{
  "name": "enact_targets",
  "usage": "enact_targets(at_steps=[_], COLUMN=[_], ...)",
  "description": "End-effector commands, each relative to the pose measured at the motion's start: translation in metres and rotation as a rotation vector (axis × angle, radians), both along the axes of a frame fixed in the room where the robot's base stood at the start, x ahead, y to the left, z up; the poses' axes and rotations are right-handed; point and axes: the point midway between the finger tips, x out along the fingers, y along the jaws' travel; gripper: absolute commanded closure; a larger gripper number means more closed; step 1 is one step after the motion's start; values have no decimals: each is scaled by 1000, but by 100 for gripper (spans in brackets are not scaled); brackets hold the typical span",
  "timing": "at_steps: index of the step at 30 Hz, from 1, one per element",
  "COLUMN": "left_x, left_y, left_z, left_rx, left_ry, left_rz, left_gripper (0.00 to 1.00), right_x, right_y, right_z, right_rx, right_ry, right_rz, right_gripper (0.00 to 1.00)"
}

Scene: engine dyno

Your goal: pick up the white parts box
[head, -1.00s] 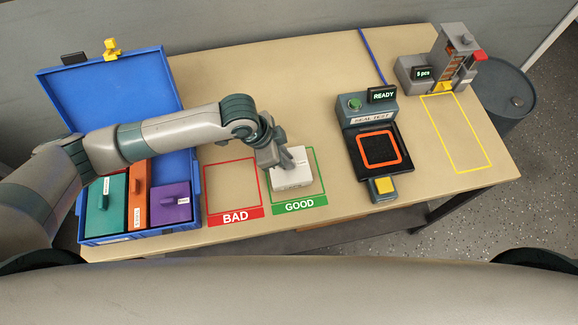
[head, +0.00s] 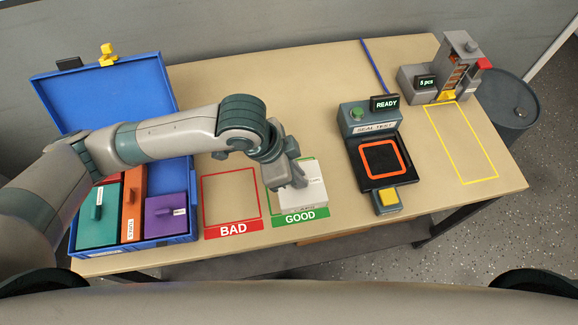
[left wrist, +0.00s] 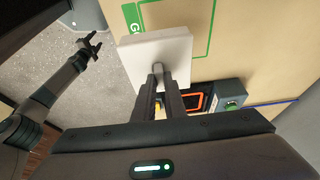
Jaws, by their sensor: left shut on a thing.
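The white parts box (head: 305,197) is in my left gripper (head: 291,178), which is shut on its top handle. The box hangs over the green GOOD outline (head: 300,219) and looks raised above the table. In the left wrist view the white box (left wrist: 148,58) sits just past the two fingers (left wrist: 160,82), which are closed around the handle. My right gripper (left wrist: 88,44) shows at the left of the left wrist view, with its fingers apart and empty, away from the box.
The red BAD outline (head: 230,197) is empty. An open blue case (head: 105,85) holds teal, orange and purple boxes. The seal test station (head: 370,122) reads READY. A grey dispenser (head: 459,60) stands behind an empty yellow outline (head: 470,160). The table's middle is clear.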

Motion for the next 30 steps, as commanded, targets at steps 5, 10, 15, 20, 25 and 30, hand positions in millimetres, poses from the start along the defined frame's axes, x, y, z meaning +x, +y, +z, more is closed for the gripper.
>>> enact_targets(at_steps=[5, 10, 15, 20, 25, 30], left_x=[-28, -44, -50, -51, -51, -51], left_y=[-13, -19, -21, -21, -21, -21], left_z=[18, 29, 33, 34, 33, 33], left_rx=[-4, -3, -1, -1, -1, -1], left_ry=[-2, -1, -2, -2, -1, -1], left_rz=[-4, -2, 2, 2, 1, 1], left_gripper=[100, 100, 100, 100, 100, 100], right_x=[0, 0, 0, 0, 0, 0], right_y=[1, 1, 2, 2, 2, 2], right_z=[-9, -11, -12, -12, -12, -12], right_rx=[1, 1, 2, 2, 2, 1], right_ry=[0, 0, 0, 0, 0, 0], right_rz=[0, 0, 0, 0, 0, 0], right_gripper=[50, 50, 50, 50, 50, 50])
